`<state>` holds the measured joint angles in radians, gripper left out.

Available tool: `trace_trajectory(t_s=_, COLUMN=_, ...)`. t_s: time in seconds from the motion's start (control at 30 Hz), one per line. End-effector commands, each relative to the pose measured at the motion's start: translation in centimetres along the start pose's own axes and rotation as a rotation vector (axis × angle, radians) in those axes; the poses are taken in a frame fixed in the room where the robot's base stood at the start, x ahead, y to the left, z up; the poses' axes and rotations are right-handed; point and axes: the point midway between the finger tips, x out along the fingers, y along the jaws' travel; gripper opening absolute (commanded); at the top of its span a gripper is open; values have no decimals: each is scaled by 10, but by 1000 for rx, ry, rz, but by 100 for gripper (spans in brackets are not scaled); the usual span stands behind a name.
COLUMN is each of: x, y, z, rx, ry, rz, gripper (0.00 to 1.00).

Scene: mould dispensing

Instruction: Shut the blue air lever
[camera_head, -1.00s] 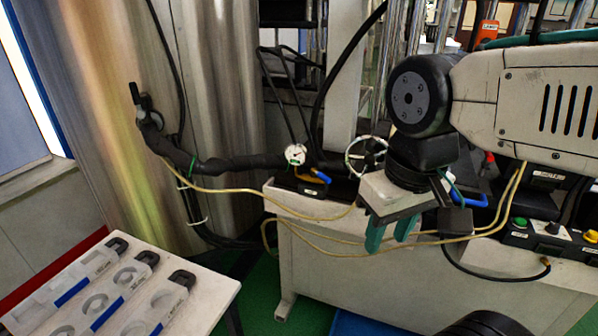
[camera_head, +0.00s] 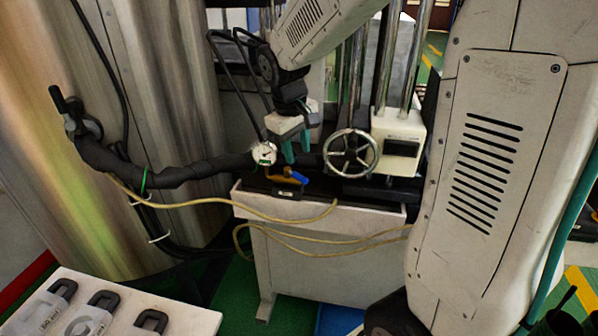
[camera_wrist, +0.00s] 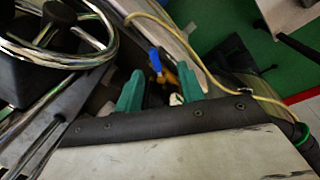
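The blue air lever (camera_head: 299,174) sits on a small brass fitting beside the round gauge (camera_head: 264,153), on the machine's bench. In the wrist view the blue lever (camera_wrist: 155,60) shows beyond and between the fingertips, with yellow brass below it. My gripper (camera_head: 296,151) is above and a little behind the lever in the head view, green fingers pointing down. In the wrist view its fingers (camera_wrist: 162,84) are apart with nothing held between them. The fingers appear clear of the lever; the exact gap cannot be told.
A handwheel (camera_head: 352,153) stands right of my gripper; it is also close in the wrist view (camera_wrist: 62,40). A thick black hose (camera_head: 170,175) runs left to the steel tank. A yellow hose (camera_head: 200,203) hangs along the bench front. A white table (camera_head: 190,318) with moulds is at lower left.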

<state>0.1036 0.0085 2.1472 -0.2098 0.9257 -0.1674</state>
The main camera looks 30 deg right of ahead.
Motion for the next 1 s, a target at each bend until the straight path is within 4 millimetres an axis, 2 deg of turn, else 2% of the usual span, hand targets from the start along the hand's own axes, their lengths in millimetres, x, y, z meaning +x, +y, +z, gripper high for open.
trace_trajectory(t_s=0.03, x=11, y=5, z=-10, rx=-10, ry=-9, rz=4, gripper=39)
trace_trajectory(t_s=0.1, x=21, y=11, z=-20, rx=-22, ry=-11, rz=10, gripper=39)
trace_trajectory(t_s=0.23, x=32, y=16, z=-29, rx=-34, ry=-14, rz=15, gripper=39)
trace_trajectory(t_s=0.37, x=46, y=17, z=-30, rx=-36, ry=-16, rz=16, gripper=39)
trace_trajectory(t_s=0.7, x=98, y=18, z=-28, rx=-36, ry=-16, rz=15, gripper=39)
trace_trajectory(t_s=1.0, x=110, y=18, z=-29, rx=-35, ry=-13, rz=16, gripper=39)
